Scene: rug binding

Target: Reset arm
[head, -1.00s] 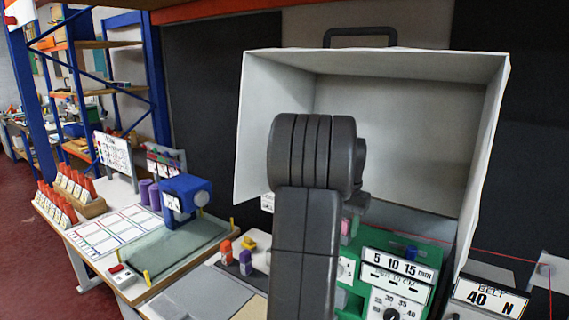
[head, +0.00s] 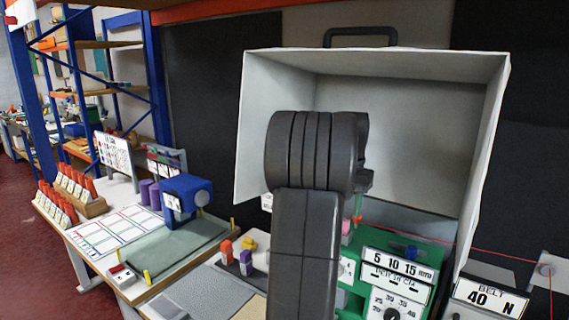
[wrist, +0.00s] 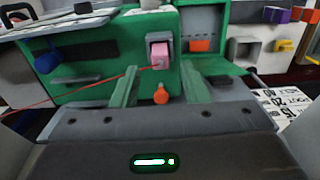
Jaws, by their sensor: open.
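My gripper (wrist: 160,78) shows in the wrist view with two green-tinted fingers spread apart and nothing between them. It faces the green machine (wrist: 100,85), which has a pink block (wrist: 159,55) in a slot and an orange knob (wrist: 161,94) below it. A gap to the machine is not clear from this view. In the head view my dark arm rises in front of the open white box (head: 420,110) and hides the gripper. The green machine (head: 350,300) stands at the lower right, partly hidden behind the arm.
A red thread (wrist: 60,95) runs to the pink block. At left, a table bears a blue device (head: 187,190), a green-grey mat (head: 175,248) and several orange-topped holders (head: 60,200). Blue shelving (head: 155,80) stands behind.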

